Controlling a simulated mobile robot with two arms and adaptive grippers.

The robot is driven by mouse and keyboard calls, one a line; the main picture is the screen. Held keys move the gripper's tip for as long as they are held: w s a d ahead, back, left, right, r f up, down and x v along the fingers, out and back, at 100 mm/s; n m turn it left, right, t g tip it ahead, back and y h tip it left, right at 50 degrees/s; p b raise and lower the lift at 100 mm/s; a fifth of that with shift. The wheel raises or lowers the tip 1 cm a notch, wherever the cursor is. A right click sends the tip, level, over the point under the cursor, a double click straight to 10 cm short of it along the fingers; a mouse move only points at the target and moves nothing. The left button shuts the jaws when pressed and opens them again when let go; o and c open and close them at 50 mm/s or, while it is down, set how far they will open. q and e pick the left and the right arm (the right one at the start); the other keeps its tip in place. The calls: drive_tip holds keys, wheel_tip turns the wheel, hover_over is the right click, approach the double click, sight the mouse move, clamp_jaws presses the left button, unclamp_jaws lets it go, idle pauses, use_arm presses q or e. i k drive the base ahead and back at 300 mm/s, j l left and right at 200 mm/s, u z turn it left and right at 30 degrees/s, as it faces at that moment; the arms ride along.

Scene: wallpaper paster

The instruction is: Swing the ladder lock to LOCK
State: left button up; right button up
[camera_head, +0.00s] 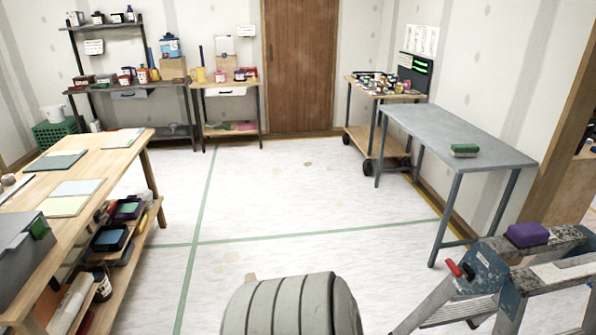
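The ladder (488,271) stands at the bottom right, with a worn blue-and-grey top and metal legs, partly cut off by the frame. A small lever with a red tip (453,268) sticks out from its left side and looks like the ladder lock. Any LOCK marking is too small to read, so I cannot tell the lever's setting. Neither of my grippers shows in the head view. A ribbed pale grey part at the bottom middle appears to be mine.
A purple block (527,234) lies on the ladder top. A grey metal table (455,140) with a green sponge (464,150) stands behind the ladder. A wooden workbench (95,190) with sheets is at left. The floor between is clear, marked with green tape.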

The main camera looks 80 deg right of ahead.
sight(459, 273)
drive_tip(key=z, duration=3.85)
